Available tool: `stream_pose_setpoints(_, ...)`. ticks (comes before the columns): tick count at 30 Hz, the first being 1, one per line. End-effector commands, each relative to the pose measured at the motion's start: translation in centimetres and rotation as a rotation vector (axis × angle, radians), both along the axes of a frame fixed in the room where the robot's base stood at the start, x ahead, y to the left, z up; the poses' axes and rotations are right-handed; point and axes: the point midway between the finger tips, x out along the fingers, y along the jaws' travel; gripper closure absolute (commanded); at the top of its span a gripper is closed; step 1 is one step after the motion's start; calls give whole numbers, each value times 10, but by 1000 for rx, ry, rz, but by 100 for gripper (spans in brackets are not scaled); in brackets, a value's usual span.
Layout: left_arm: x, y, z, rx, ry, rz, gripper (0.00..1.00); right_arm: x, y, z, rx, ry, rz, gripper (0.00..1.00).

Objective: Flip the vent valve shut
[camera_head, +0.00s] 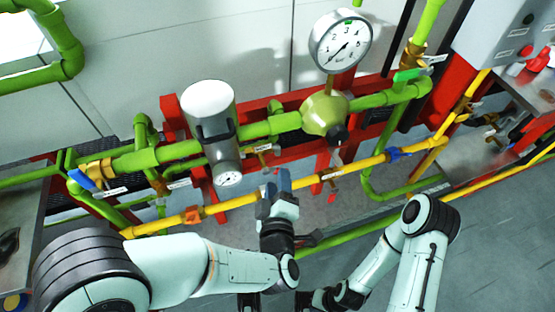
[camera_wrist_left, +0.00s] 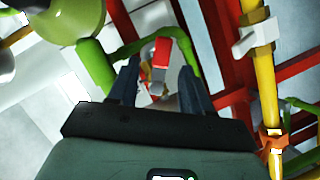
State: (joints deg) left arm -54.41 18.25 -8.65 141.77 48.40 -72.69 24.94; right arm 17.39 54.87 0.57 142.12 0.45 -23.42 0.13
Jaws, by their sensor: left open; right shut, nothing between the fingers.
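Several small valves sit on the pipework, and their labels are too small to read, so I cannot tell for certain which is the vent valve. A small brass valve with a label (camera_head: 263,149) hangs below the green pipe. In the left wrist view a red handle (camera_wrist_left: 162,50) shows between and beyond my fingertips, beside a green pipe bend; I see no contact. My left gripper (camera_head: 278,183) is open and empty near the yellow pipe; its fingers also show in the left wrist view (camera_wrist_left: 157,82). My right gripper (camera_head: 312,300) is low at the bottom edge, shut and empty.
A yellow pipe (camera_head: 360,163) with a blue handle (camera_head: 398,154) runs across in front. A green pipe (camera_head: 270,127) carries a grey cylinder (camera_head: 209,100) and a round gauge (camera_head: 341,42). Red frame bars stand behind. Open floor (camera_head: 500,230) lies at the right.

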Motion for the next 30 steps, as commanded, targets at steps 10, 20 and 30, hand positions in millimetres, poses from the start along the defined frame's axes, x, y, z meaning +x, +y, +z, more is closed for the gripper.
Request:
stream_pose_setpoints(10, 57, -1, -14, -1, -1, 1, 51, 1, 0, -4, -1, -4, -1, 100)
stream_pose_setpoints(20, 66, -1, -16, 0, 0, 0, 51, 1, 0, -3, -1, -4, -1, 100)
stream_pose_setpoints(30, 66, -1, -16, 0, -1, -1, 100, 1, 0, -3, -1, -4, -1, 100)
